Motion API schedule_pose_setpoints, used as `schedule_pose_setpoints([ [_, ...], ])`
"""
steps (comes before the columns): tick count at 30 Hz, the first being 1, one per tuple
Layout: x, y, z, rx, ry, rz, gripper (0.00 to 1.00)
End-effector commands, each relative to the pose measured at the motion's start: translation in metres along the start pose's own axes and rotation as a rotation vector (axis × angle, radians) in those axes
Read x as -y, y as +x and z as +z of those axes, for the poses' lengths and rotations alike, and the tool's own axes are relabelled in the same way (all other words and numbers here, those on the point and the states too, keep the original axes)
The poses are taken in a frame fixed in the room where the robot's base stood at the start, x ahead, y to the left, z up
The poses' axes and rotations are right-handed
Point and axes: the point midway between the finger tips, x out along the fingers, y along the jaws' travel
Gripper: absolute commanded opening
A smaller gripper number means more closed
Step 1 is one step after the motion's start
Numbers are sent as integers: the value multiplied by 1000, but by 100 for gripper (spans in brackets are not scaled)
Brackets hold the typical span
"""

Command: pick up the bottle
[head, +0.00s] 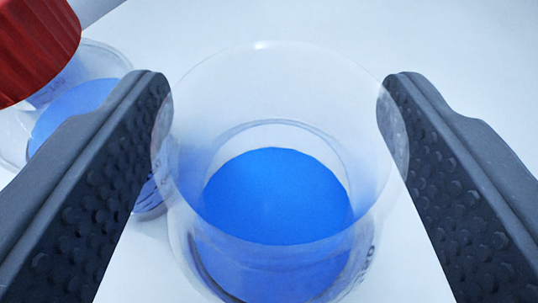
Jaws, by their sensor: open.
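A clear, open-topped vessel with blue liquid (275,195) stands upright on the white surface in the middle of the head view. It looks like a beaker or an uncapped bottle; I cannot tell which. My gripper (275,100) is open, with one dark, dimpled finger on each side of this vessel. The fingertips overlap the edges of its rim in the picture; I cannot tell whether they touch it. A red cap (38,45) shows at the top left, cut off by the frame; what it sits on is mostly out of view.
Another clear container with blue liquid (80,100) stands at the left, partly behind my left finger and close to it. The white surface (470,60) is clear at the back right.

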Motion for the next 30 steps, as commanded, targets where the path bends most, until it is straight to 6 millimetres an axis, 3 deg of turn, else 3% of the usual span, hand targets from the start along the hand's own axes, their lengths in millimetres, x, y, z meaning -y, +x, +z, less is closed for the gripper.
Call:
schedule_pose_setpoints([
  [10,0,10,0,-1,-1,1,63],
  [17,0,10,0,1,0,1,0],
  [30,0,7,-4,6,0,0,0],
])
